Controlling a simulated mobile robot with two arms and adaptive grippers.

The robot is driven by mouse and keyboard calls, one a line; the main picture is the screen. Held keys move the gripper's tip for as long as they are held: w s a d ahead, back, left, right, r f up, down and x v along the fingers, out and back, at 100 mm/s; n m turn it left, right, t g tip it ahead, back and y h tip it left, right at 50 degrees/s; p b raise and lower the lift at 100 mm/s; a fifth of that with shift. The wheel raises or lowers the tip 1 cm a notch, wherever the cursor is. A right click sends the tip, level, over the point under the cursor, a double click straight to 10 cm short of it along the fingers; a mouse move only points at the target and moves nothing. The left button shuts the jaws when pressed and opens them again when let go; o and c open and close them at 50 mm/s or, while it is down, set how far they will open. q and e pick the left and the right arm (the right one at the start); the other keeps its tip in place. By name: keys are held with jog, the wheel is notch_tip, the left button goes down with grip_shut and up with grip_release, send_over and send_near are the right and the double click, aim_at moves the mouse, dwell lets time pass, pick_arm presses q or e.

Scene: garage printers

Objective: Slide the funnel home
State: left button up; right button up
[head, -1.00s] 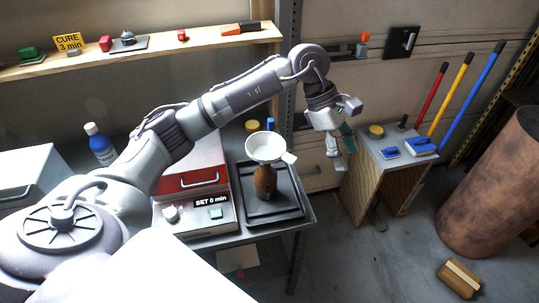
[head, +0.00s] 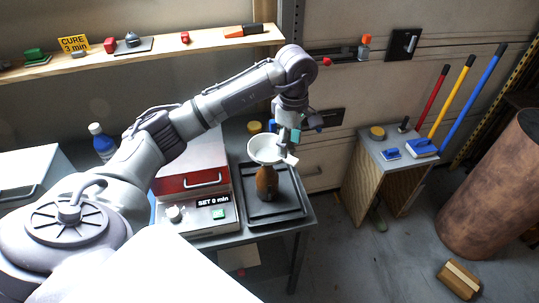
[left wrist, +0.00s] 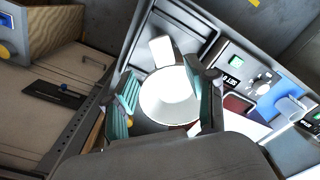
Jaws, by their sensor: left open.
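A white funnel (head: 262,148) with a square tab sits on top of a brown bottle (head: 266,182), which stands on a black tray (head: 291,209). How deep its spout sits is hidden. My left gripper (head: 287,143) is open, just above the funnel's right side, near its tab. In the left wrist view, the funnel (left wrist: 168,98) shows between the two teal-padded fingers of the gripper (left wrist: 165,76), its tab pointing away from the palm. Whether a finger touches the rim, I cannot tell. My right gripper is not in view.
A red-fronted machine (head: 192,183) with a "SET 0 min" display stands left of the tray. A blue bottle (head: 101,144) is further left. A shelf (head: 160,50) with small items runs behind. A small side table (head: 385,145) stands right, across open floor.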

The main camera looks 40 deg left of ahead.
aim_at(272, 163)
pick_arm(q)
jog(key=shift+s+f+p, duration=0.15)
jog(key=shift+f+p, duration=0.2)
jog(key=shift+f, duration=0.05)
jog(key=f, duration=0.1)
jog(key=f+p, duration=0.1)
jog(key=f, duration=0.1)
jog(key=shift+s+f+p, duration=0.25)
jog(key=shift+p, duration=0.15)
jog(key=shift+f, duration=0.4)
grip_shut()
